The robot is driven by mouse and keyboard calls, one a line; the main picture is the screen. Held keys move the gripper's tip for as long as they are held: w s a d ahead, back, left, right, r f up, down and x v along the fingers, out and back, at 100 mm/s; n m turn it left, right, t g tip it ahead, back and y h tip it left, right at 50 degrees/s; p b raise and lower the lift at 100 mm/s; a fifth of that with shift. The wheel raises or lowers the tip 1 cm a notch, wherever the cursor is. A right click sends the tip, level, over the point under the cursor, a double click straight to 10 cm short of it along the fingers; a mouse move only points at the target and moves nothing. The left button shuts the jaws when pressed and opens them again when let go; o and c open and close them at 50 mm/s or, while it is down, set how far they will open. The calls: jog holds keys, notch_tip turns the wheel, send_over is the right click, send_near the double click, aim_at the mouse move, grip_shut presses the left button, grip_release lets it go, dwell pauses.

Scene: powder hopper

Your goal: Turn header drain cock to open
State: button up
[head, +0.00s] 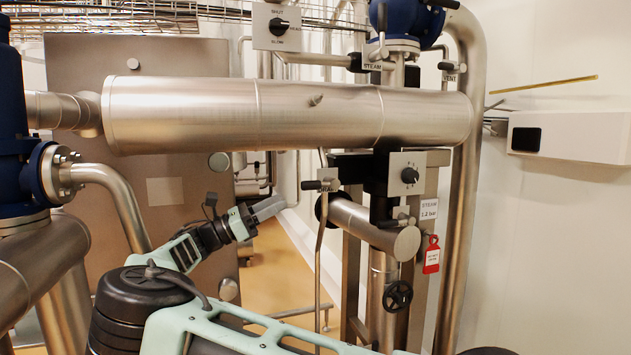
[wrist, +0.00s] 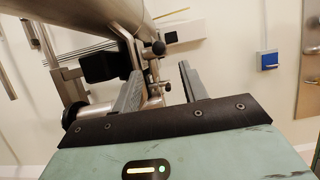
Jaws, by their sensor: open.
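The header drain cock (head: 322,186) has a black-ended handle beside a small, partly hidden label reading "DRAIN". It sits below the big steel header (head: 285,112), on a thin vertical pipe. My gripper (head: 270,207) is left of the cock and a little lower in the head view, its grey fingers pointing right. In the wrist view my gripper (wrist: 162,80) is open, with a clear gap between its fingers. Small black-knobbed levers (wrist: 158,48) show beyond and between the fingers; I cannot tell which one is the drain cock. Nothing is held.
A tan floor strip (head: 280,275) lies open behind my gripper.

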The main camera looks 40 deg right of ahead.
aim_at(320, 182)
jog(key=p+x, duration=0.4)
jog(key=x, duration=0.6)
jog(key=shift+s+d, duration=0.1)
jog(key=shift+d, duration=0.05)
jog(key=shift+s+d+r, duration=0.15)
jog(key=shift+s+d, duration=0.1)
jog(key=shift+d, duration=0.3)
grip_shut()
